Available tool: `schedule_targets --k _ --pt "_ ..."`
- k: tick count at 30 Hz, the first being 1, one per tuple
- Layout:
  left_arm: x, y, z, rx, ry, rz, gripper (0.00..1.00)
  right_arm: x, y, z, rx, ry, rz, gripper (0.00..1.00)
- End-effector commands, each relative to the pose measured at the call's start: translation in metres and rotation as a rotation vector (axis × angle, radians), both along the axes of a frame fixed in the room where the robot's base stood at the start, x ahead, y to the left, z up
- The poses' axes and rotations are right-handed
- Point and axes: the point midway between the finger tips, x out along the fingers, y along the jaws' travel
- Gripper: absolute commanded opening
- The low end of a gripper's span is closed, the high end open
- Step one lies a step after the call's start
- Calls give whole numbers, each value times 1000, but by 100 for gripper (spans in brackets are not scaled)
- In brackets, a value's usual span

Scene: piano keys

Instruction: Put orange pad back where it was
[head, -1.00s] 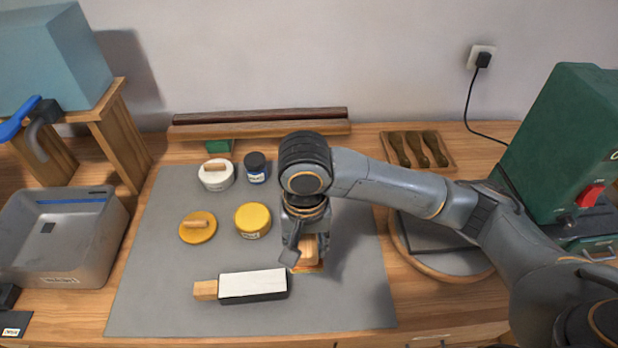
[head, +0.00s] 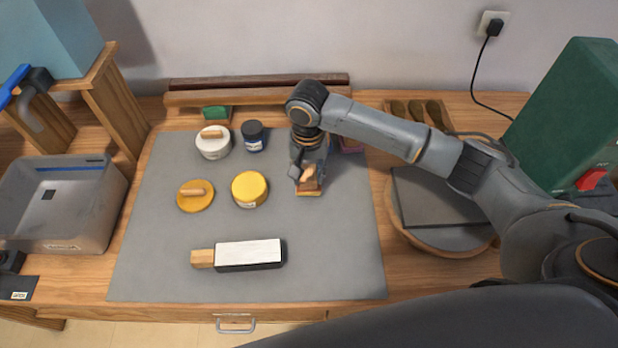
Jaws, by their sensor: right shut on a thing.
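The orange pad (head: 310,192) is a small block with a light wooden grip. My right gripper (head: 309,173) is shut on it, above the right part of the grey mat (head: 320,265). The gripper hides part of the pad; I cannot tell whether the pad touches the mat. My left gripper is not in view.
On the mat are a white jar (head: 213,147), a dark jar (head: 253,136), a yellow jar (head: 249,190), a yellow disc with a wooden grip (head: 195,205) and a white-topped block (head: 248,254). A round board (head: 438,216) is at right. The mat's front right is clear.

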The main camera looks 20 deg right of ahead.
Motion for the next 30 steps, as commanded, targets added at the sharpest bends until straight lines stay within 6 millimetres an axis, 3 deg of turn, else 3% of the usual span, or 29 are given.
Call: schedule_targets --k 11,23,24,26,30 --pt "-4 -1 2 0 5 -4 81 7 -5 -38 -1 -1 1 9" --pt "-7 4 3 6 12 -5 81 7 -4 -43 0 -1 0 9" --pt "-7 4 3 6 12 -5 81 7 -4 -43 -1 -2 1 47" --pt "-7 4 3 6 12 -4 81 7 -4 -43 -1 -2 1 59" --pt "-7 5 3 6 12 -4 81 7 -4 -43 -1 -2 1 61"
